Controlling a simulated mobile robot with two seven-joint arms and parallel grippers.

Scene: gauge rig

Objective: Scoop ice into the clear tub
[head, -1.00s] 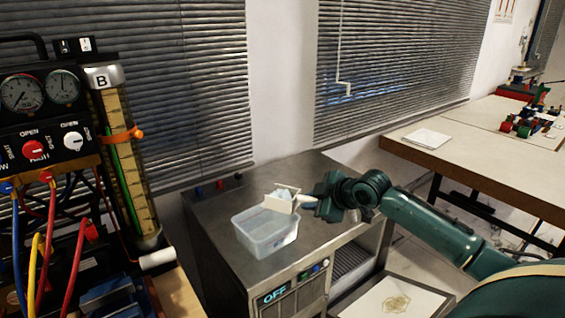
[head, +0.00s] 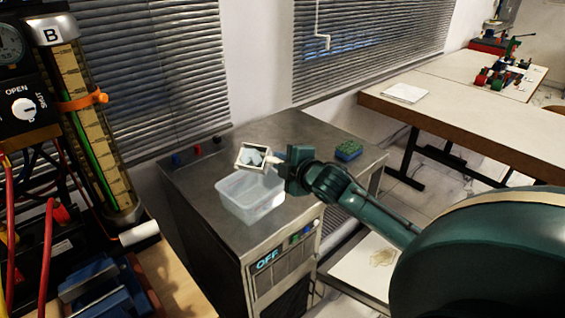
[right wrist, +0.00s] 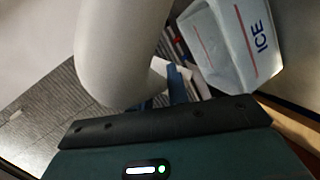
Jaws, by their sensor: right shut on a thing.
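The clear tub (head: 236,205) stands on the steel top of the cabinet. It also shows in the right wrist view, with "ICE" lettering on its side (right wrist: 247,62). The white scoop (head: 241,160) is above the tub's back right rim, its open side facing partly toward the head camera. Pale bluish lumps like ice (head: 256,156) show inside it. My right gripper (head: 283,166) is shut on the scoop's handle, to the right of the scoop. I cannot tell whether any ice lies in the tub. My left gripper is out of view.
A green and blue sponge (head: 348,149) lies at the back right of the cabinet top (head: 300,130). Small coloured knobs (head: 196,149) line its back left edge. A gauge panel (head: 25,100) with hoses stands close on the left. A wooden-edged table (head: 470,110) is at right.

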